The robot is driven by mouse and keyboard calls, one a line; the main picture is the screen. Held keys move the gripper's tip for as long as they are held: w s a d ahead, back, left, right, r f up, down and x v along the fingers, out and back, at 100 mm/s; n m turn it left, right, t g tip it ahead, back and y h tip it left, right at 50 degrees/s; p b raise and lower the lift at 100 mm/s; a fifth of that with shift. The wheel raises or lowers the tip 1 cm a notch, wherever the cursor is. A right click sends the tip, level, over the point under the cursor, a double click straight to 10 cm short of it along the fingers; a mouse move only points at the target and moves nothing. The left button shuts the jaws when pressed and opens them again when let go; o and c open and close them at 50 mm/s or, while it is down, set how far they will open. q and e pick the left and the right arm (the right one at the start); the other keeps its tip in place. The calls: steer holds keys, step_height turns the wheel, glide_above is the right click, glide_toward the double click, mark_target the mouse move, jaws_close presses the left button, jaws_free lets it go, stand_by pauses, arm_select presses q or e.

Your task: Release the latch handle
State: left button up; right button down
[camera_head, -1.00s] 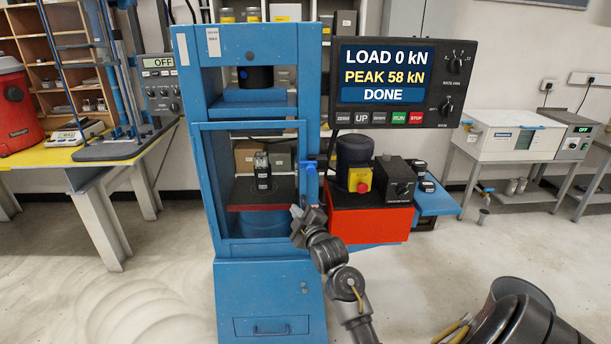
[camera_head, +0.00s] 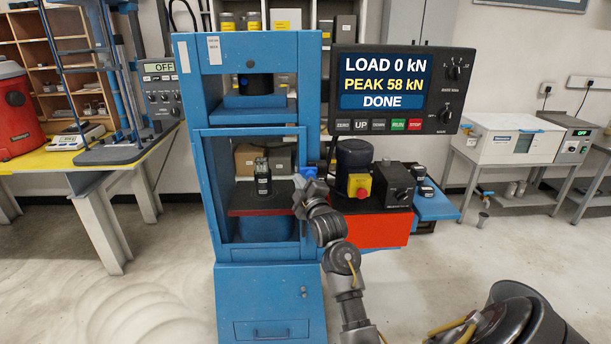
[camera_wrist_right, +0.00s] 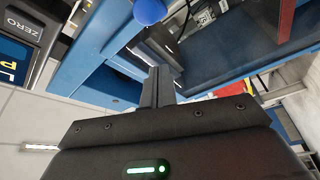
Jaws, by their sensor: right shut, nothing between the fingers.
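The blue press (camera_head: 222,292) stands in the middle of the head view with its framed door across the front. The latch handle (camera_head: 309,173) is a blue knob on the door's right edge. It shows as a blue ball at the top of the right wrist view (camera_wrist_right: 150,10). My right gripper (camera_head: 304,187) is just below the latch handle, partly overlapping it in the head view. Its fingers (camera_wrist_right: 160,82) are shut together and empty, with a gap to the ball in the wrist view. My left gripper is not in view.
A dark specimen (camera_head: 263,178) stands inside the press behind the door. The display (camera_head: 397,92) reads LOAD 0 kN, PEAK 58 kN, DONE. A red unit (camera_head: 385,229) with a pump and control box sits close right of the latch. The floor in front is clear.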

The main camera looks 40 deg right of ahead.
mark_target(309, 173)
steer(key=w+d, duration=0.1)
steer(key=d+p, duration=0.1)
steer(key=d, duration=0.1)
steer(key=w+d+f+p, duration=0.1)
steer(key=shift+w+d, duration=0.25)
steer(key=shift+w, duration=0.1)
steer(key=shift+f, duration=0.1)
